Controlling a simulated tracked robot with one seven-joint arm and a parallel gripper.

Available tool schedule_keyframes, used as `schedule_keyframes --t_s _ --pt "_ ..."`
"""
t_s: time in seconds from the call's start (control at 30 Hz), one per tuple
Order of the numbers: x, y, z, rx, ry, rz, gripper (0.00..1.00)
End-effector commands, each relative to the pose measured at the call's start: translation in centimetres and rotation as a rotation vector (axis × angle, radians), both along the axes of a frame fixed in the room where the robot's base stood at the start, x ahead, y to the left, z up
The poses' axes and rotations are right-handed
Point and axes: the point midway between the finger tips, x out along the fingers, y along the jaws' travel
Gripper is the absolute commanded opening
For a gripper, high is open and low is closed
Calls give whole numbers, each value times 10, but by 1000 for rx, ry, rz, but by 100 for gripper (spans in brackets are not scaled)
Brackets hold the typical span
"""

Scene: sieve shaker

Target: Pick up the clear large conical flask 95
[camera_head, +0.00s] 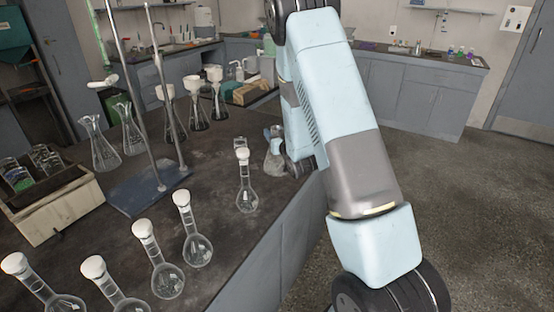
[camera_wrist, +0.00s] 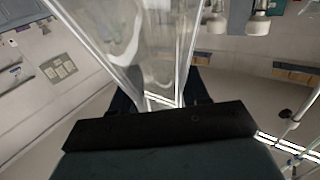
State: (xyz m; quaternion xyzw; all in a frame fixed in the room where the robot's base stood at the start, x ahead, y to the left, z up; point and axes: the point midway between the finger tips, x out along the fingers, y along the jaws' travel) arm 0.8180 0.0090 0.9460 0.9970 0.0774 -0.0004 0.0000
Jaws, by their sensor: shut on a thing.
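The clear large conical flask (camera_head: 272,160) is at the right edge of the dark bench in the head view, partly hidden by my arm. In the wrist view the clear flask (camera_wrist: 155,45) fills the upper middle, its glass walls narrowing down toward my gripper. My gripper (camera_wrist: 160,98) is shut on it, the dark fingers on either side of the narrow part. In the head view the fingers are hidden behind my arm. I cannot tell whether the flask's base touches the bench.
A round-bottomed flask with a white stopper (camera_head: 246,190) stands left of the held flask. More stoppered flasks (camera_head: 196,248) stand in front. A stand with rods (camera_head: 150,190), other conical flasks (camera_head: 103,150) and a wooden crate (camera_head: 55,212) are further left. The floor right is clear.

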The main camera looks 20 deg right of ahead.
Motion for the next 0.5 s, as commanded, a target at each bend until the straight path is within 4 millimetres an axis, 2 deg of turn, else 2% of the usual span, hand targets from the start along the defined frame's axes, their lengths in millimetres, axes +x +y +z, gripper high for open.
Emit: schedule_keyframes --t_s 0.07,0.3,0.5 --pt "0 0 0 0 0 0 23" --pt "0 0 0 0 0 -1 0" --pt "0 0 0 0 -1 -1 0"
